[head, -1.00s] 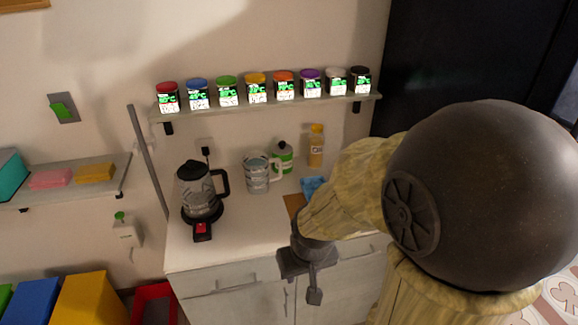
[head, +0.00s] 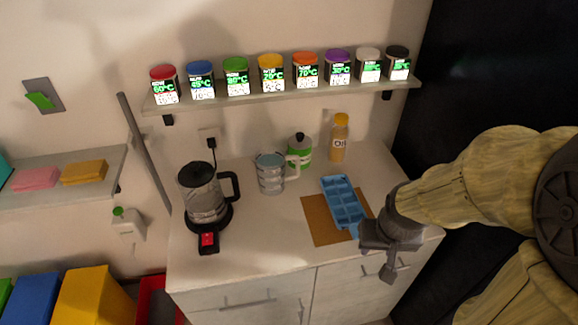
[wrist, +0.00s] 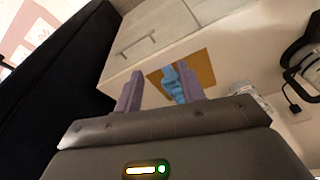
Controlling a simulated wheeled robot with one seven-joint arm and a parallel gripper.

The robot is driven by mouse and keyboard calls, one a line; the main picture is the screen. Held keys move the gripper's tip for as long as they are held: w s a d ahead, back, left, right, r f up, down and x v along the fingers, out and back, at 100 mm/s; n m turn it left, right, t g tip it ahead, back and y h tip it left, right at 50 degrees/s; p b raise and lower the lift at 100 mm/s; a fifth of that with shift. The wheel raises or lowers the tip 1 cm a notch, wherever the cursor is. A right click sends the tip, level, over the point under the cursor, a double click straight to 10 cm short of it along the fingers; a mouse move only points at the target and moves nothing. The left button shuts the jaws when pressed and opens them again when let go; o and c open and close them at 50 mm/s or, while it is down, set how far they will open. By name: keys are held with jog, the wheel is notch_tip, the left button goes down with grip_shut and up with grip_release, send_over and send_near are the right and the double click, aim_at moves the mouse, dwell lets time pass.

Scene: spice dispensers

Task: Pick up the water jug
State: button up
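The water jug (head: 271,174) appears to be the clear grey jug with a white handle, upright on the counter in the head view, between the black kettle and the green-and-white bottle. Its handle points right. In the wrist view the jug (wrist: 244,90) is partly visible right of the fingers. My gripper (head: 388,268) is over the counter's front right edge, right of the jug and well apart from it. In the wrist view its two fingers (wrist: 160,90) are spread, with nothing held between them.
A black kettle (head: 203,195) stands left of the jug. A green-and-white bottle (head: 300,152) and an orange bottle (head: 338,138) stand behind. A blue ice tray (head: 344,203) lies on a brown board (head: 318,222). A shelf of spice jars (head: 271,72) hangs above. The counter's front middle is clear.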

jog(key=w+a+f+n+t+y+b, duration=0.1)
jog(key=w+a+f+t+b, duration=0.2)
jog(key=w+a+t, duration=0.2)
jog(key=w+a+f+n+t+y+b, duration=0.1)
jog(key=w+a+f+t+b, duration=0.3)
jog(key=w, duration=0.6)
jog(key=w+a+f+n+t+y+b, duration=0.1)
jog(key=w+a+f+t+y+b, duration=0.2)
jog(key=w+a+t, duration=0.2)
jog(key=shift+w+a+f+t+b, duration=0.3)
jog(key=shift+w+f+b, duration=0.1)
jog(key=shift+w, duration=0.85)
